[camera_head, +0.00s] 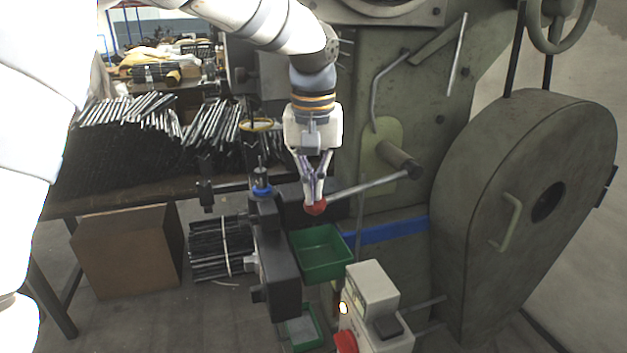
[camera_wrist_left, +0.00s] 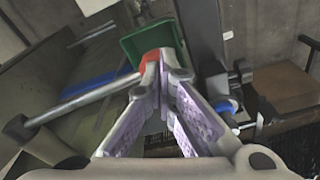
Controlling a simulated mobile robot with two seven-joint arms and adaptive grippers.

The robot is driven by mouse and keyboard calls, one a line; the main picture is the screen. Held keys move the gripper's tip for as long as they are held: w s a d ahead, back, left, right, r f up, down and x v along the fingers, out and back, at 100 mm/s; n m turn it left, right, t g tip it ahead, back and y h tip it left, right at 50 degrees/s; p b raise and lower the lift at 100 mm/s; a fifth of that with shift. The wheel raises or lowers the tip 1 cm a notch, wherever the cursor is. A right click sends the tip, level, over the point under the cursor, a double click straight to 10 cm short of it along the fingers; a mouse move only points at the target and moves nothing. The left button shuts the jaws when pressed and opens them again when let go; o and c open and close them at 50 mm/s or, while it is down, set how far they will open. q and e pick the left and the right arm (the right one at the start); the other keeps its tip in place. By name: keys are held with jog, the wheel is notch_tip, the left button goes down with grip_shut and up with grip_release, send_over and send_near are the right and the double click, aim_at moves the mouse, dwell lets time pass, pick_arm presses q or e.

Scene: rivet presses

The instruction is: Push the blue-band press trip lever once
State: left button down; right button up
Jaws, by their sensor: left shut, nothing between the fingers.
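The press with a blue band (camera_head: 385,231) stands at the right in the head view. Its trip lever (camera_head: 372,186) is a metal rod from a dark hub, ending in a red knob (camera_head: 316,208). My left gripper (camera_head: 314,196) is shut and empty, pointing down with its fingertips at the red knob. In the left wrist view the closed fingertips of my left gripper (camera_wrist_left: 163,62) overlap the red knob (camera_wrist_left: 151,64) and partly hide it; I cannot tell whether they touch. The lever rod (camera_wrist_left: 85,102) runs left from there. My right gripper is not in view.
A green bin (camera_head: 322,254) sits below the knob, beside a dark press column (camera_head: 275,255) with a blue ring. A control box (camera_head: 372,305) with a red button stands in front. A bench with piled rods (camera_head: 120,140) is at the left, and a cardboard box (camera_head: 128,250) is under it.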

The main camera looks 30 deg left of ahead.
pick_arm(q)
jog(key=shift+f, duration=0.35)
jog(key=s, duration=0.1)
jog(key=s+d+r, duration=0.1)
jog(key=shift+s+d, duration=0.2)
jog(key=shift+s, duration=0.2)
notch_tip(320, 180, up, 12)
jog(key=s, duration=0.1)
jog(key=shift+d, duration=0.3)
